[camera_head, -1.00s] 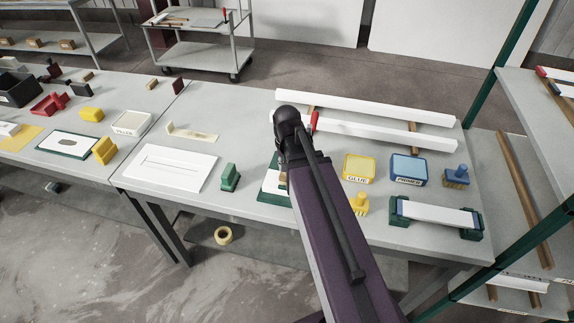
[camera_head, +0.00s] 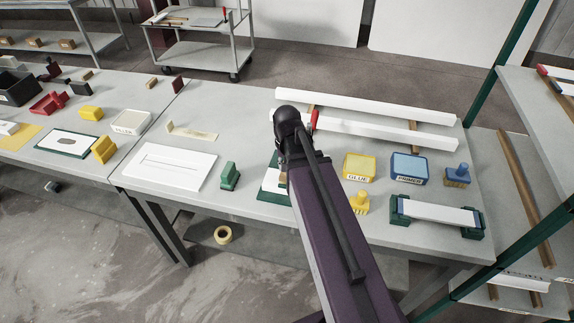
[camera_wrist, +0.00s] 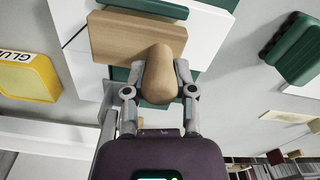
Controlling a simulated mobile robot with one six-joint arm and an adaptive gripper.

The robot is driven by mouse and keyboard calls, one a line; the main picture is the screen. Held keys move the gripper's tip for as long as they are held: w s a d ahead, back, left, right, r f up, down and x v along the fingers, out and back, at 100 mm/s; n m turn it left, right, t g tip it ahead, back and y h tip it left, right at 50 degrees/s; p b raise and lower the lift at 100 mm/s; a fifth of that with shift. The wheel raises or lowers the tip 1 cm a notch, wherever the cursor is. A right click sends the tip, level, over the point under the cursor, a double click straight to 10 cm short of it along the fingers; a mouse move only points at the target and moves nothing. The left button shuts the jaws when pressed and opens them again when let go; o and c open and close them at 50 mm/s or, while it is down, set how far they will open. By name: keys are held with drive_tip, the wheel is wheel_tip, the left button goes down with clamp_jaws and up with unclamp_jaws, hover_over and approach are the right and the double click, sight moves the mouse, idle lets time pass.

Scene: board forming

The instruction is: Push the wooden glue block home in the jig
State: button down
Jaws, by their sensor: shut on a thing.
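The wooden glue block (camera_wrist: 115,38) is a flat tan block lying across the white pieces and the green jig (camera_wrist: 164,8) in the wrist view. A rounded wooden knob (camera_wrist: 158,78) rises from its near side. My gripper (camera_wrist: 158,92) is shut on this knob, one finger on each side. The contact between block and jig is partly hidden, so I cannot tell whether the block is fully seated. In the head view my arm covers the gripper and most of the jig; its green and white left part (camera_head: 272,183) shows beside the arm.
The yellow glue box (camera_head: 358,168), blue primer box (camera_head: 408,169) and yellow brush (camera_head: 359,203) stand right of my arm. A green block (camera_head: 230,177) stands left of the jig. Long white boards (camera_head: 365,106) lie behind. The table's front edge is close.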

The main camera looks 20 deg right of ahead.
drive_tip(key=shift+f+b, duration=0.75)
drive_tip(key=shift+f, duration=0.1)
drive_tip(key=shift+c, duration=1.8)
unclamp_jaws()
drive_tip(key=shift+r, duration=0.1)
drive_tip(key=shift+r, duration=0.1)
wheel_tip(320, 180, up, 8)
drive_tip(key=p, duration=0.8)
drive_tip(key=w+a+f+b, duration=0.2)
drive_tip(key=w+f, duration=0.1)
drive_tip(key=w, duration=0.5)
drive_tip(key=w+a+f+b, duration=0.2)
drive_tip(key=w+a+b, duration=0.1)
drive_tip(key=w, duration=0.5)
drive_tip(key=w+a+f+b, duration=0.3)
drive_tip(key=w, duration=0.6)
drive_tip(key=shift+f, duration=0.3)
drive_tip(key=shift+s+f, duration=0.1)
drive_tip(key=s+n, duration=0.1)
drive_tip(key=s, duration=0.8)
drive_tip(key=s+n, duration=0.1)
drive_tip(key=s, duration=0.9)
drive_tip(key=s+n, duration=0.2)
drive_tip(key=s, duration=0.8)
drive_tip(key=shift+s+a, duration=0.1)
drive_tip(key=shift+a, duration=0.1)
